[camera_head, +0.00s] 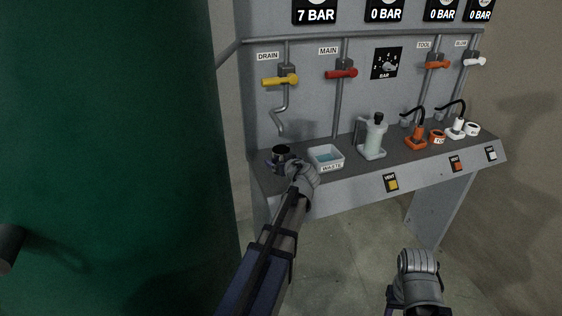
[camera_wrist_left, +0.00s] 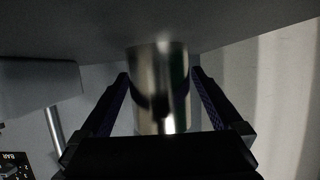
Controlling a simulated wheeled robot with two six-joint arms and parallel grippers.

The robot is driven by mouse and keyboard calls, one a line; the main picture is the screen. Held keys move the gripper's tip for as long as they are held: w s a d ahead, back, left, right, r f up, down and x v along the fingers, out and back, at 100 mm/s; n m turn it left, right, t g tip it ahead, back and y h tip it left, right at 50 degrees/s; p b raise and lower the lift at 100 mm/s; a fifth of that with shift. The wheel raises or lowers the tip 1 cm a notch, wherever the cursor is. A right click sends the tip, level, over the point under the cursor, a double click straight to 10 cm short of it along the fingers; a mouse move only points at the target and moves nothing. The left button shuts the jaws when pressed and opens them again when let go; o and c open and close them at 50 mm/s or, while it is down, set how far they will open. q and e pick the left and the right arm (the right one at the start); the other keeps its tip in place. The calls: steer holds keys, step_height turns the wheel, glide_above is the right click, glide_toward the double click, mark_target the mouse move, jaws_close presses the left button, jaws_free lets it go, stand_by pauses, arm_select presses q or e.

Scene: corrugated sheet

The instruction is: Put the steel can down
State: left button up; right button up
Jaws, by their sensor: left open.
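The steel can (camera_head: 281,150) stands at the left end of the bench shelf, left of the waste tray; its dark top shows in the head view. In the left wrist view the shiny can (camera_wrist_left: 160,85) sits between the two dark fingers of my left gripper (camera_wrist_left: 162,95). Gaps show on both sides, so the jaws are open around it. In the head view my left gripper (camera_head: 277,162) is low at the can and hides part of it. My right arm's grey wrist (camera_head: 418,272) is at the lower right, away from the bench; its fingers cannot be made out.
The white waste tray (camera_head: 326,158) is close to the right of my left gripper. A bottle unit (camera_head: 373,138) and orange and white fittings (camera_head: 416,139) stand farther right. The drain pipe (camera_head: 278,120) hangs above the can. A large green tank (camera_head: 110,160) fills the left.

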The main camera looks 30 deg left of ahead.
arm_select(q)
steer(key=p+v, duration=0.4)
steer(key=v, duration=0.8)
steer(key=shift+r, duration=0.15)
steer(key=s+d+f+m+g+h, duration=0.3)
steer(key=s+d+f+m, duration=0.3)
steer(key=d, duration=0.4)
steer(key=s+d+f+m+g+h, duration=0.3)
steer(key=s+d, duration=0.5)
steer(key=d, duration=0.1)
steer(key=s+d+f+m+g+h, duration=0.3)
steer(key=s+d+f+m, duration=0.25)
steer(key=d, duration=0.45)
step_height(320, 180, up, 9)
steer(key=p, duration=0.8)
steer(key=shift+s+a+n+p, duration=0.15)
steer(key=shift+s+n+p, duration=0.2)
steer(key=shift+p, duration=0.05)
steer(key=shift+r, duration=0.1)
